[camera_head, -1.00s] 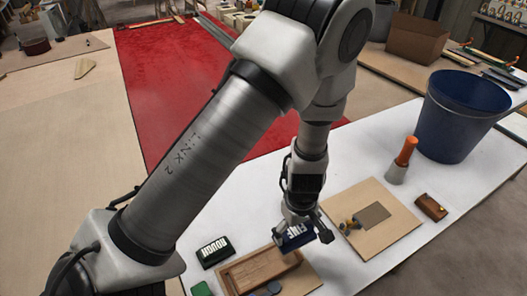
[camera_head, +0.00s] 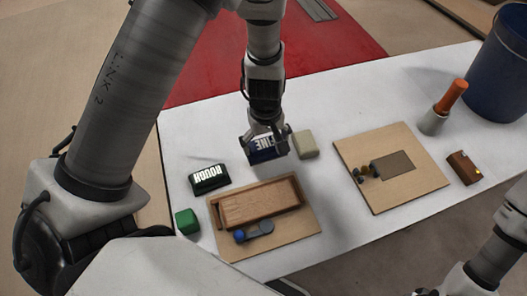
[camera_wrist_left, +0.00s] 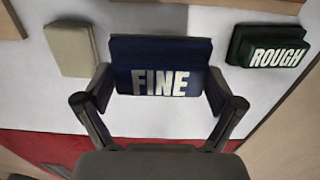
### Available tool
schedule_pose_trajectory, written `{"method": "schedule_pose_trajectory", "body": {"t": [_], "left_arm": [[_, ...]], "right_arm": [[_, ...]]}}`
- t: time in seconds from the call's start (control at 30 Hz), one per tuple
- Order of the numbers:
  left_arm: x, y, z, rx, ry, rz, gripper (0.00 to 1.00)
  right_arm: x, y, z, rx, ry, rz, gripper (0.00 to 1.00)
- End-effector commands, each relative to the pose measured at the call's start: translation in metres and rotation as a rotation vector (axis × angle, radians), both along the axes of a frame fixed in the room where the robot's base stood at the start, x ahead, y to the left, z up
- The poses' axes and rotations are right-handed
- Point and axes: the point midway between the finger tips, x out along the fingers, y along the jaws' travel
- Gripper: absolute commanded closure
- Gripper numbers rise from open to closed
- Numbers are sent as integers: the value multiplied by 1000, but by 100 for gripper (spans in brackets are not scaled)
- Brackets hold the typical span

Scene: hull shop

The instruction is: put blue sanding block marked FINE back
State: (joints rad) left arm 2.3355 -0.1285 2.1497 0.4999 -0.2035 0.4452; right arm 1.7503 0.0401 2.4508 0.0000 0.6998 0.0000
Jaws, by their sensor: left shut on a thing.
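The blue sanding block marked FINE (camera_wrist_left: 160,65) is between the fingers of my left gripper, its white lettering facing the wrist camera. In the head view the dark blue block (camera_head: 262,150) is held by my left gripper (camera_head: 266,143) over the white table, between the ROUGH block and a pale beige block. My left gripper (camera_wrist_left: 160,100) is shut on it in the left wrist view. Whether the block touches the table is hard to tell. My right gripper does not show clearly; only part of an arm is at the lower right of the head view.
The dark green ROUGH block (camera_head: 210,179) lies left, the beige block (camera_head: 305,144) right. In front are a wooden tray (camera_head: 291,192) on a board and a green block (camera_head: 187,221). Right stand another board (camera_head: 420,184), an orange-handled tool (camera_head: 442,109) and a blue bucket (camera_head: 500,75).

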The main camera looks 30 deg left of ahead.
Motion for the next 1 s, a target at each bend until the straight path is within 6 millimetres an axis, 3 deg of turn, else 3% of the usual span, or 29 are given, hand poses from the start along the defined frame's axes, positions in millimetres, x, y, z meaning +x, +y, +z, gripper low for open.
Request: {"method": "schedule_pose_trajectory", "body": {"t": [0.03,0.3,0.67,0.7,0.73,1.0], "left_arm": [[-1,0,-13,0,3,1,51],[0,0,-57,0,0,2,51],[0,0,-61,0,-1,0,51],[0,0,-61,1,-1,0,4],[0,0,-60,1,-1,0,0],[0,0,-60,1,-1,0,0]], "right_arm": [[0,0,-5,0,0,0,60],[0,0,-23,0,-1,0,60],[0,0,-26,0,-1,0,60],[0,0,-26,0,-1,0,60],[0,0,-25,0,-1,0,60],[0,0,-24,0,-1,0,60]]}}
